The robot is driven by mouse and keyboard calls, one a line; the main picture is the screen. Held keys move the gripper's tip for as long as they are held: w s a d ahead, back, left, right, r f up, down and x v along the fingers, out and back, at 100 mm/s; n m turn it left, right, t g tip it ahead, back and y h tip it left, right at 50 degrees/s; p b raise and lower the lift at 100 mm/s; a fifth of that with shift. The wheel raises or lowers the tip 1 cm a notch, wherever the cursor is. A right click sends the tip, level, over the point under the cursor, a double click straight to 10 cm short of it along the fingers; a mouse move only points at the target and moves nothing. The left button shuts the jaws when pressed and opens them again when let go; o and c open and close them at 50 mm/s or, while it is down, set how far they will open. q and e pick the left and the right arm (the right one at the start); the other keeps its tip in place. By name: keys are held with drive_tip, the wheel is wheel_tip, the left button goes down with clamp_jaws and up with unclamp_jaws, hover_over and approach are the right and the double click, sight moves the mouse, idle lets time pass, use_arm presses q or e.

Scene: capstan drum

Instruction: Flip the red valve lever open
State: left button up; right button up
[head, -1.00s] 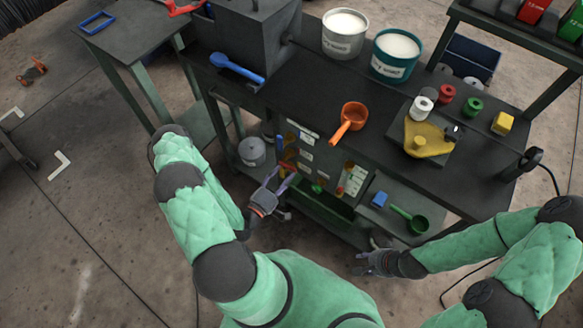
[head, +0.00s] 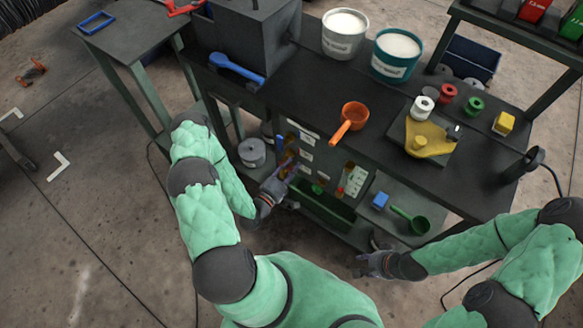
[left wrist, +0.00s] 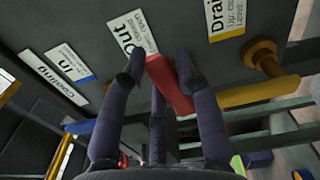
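The red valve lever (left wrist: 170,85) shows in the left wrist view, below the "Out" label on the dark panel. My left gripper (left wrist: 158,66) is open, with one finger on each side of the lever and a third finger below. The right fingertip is very near the lever's edge; I cannot tell if it touches. In the head view my left gripper (head: 286,184) is at the front of the bench panel, and the red lever there is hidden or too small to make out. My right gripper (head: 362,266) is open and empty in front of the bench's lower shelf.
A yellow lever (left wrist: 258,92) on a brass stem is right of the red one, under the "Drain" label. A blue lever (left wrist: 78,127) is to the left. An orange ladle (head: 351,118) lies above.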

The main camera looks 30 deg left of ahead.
use_arm(q)
clamp_jaws()
drive_tip(key=shift+f+m, duration=0.35)
drive_tip(key=shift+m, duration=0.55)
drive_tip(key=o, duration=1.1)
unclamp_jaws()
drive_tip(key=shift+s, duration=0.15)
drive_tip(key=s, duration=1.1)
drive_tip(key=shift+s+a, duration=0.35)
drive_tip(key=shift+a, duration=0.1)
